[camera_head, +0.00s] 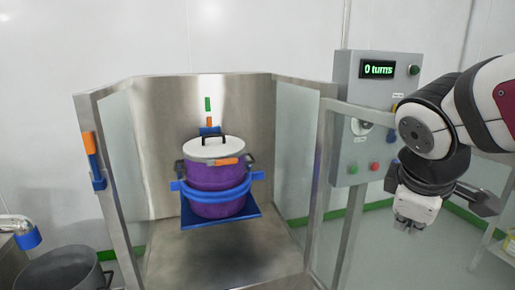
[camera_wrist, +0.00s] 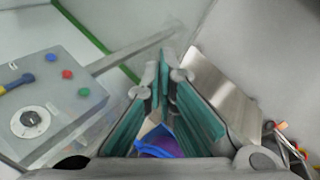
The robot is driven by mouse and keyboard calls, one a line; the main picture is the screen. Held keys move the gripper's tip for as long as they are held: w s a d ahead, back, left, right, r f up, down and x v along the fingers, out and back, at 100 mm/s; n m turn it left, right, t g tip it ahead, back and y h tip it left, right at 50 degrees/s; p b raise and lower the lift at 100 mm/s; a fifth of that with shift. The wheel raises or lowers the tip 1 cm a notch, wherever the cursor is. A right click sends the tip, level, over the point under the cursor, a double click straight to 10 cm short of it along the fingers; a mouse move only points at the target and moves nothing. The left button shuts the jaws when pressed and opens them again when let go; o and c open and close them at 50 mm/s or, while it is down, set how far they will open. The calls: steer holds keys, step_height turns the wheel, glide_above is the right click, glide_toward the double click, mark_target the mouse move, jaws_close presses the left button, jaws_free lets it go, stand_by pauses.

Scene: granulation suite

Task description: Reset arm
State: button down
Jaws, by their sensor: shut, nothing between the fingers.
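My arm reaches in from the right edge of the head view. My gripper (camera_head: 408,226) hangs downward, in front of and to the right of the grey control box (camera_head: 352,110). In the wrist view the teal-padded fingers of my gripper (camera_wrist: 160,75) come together at their tips with nothing held between them. It appears to hang in free air, apart from the box and the steel enclosure.
A purple pot (camera_head: 216,176) with a white lid (camera_head: 213,150) sits on a blue platform (camera_head: 240,222) inside the steel enclosure (camera_head: 165,132). The box display reads "0 turns". A grey drum (camera_head: 65,270) stands at lower left. The floor (camera_head: 400,262) below my gripper looks clear.

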steer(key=s+a+f+m+g+y, duration=0.25)
steer(key=s+m, duration=0.25)
steer(key=s, duration=0.5)
steer(key=s+a+f+m+g+y, duration=0.15)
steer(key=s+a+m, duration=0.3)
steer(key=s, duration=0.65)
step_height(320, 180, up, 16)
steer(key=t+p, duration=0.3)
steer(key=p, duration=1.1)
steer(key=shift+w+d+p, duration=0.25)
steer(key=shift+p, duration=0.1)
steer(key=shift+f, duration=0.1)
